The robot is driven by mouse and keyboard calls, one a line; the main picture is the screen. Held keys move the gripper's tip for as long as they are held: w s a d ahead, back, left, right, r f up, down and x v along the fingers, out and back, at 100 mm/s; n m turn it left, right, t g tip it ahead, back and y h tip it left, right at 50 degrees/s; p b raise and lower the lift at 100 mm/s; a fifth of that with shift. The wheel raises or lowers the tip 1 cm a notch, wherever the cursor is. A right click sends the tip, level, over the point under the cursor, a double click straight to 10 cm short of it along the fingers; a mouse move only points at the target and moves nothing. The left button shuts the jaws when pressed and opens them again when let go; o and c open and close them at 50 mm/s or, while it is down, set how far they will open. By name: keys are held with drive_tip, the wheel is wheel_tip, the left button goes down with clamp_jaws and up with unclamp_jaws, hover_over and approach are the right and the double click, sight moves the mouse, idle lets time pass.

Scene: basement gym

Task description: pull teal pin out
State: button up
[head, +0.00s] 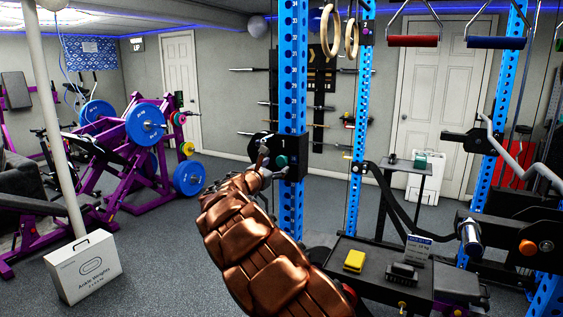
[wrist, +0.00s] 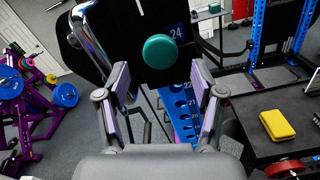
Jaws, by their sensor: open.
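The teal pin (wrist: 162,50) has a round teal knob. It sits on the front of a black block (wrist: 130,42) on a blue upright (wrist: 183,118) with numbered holes. In the head view the knob (head: 281,161) shows on the block beside my gripper. My gripper (wrist: 160,78) is open, its two pads apart with nothing between them. In the wrist view the knob appears just beyond the fingertips, roughly midway between them. I cannot tell whether a fingertip touches the block. The pin's shaft is hidden in the block.
A black bench (head: 340,274) with a yellow block (head: 354,260) stands at the lower right. A purple machine with blue plates (head: 145,126) and a white ankle-weights box (head: 84,267) are at the left. Open floor (head: 150,255) lies between them and my arm.

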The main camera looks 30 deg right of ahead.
sight(280, 163)
drive_tip(key=shift+p+x, duration=0.85)
drive_tip(key=shift+x, duration=1.7)
drive_tip(key=shift+c, duration=0.2)
clamp_jaws()
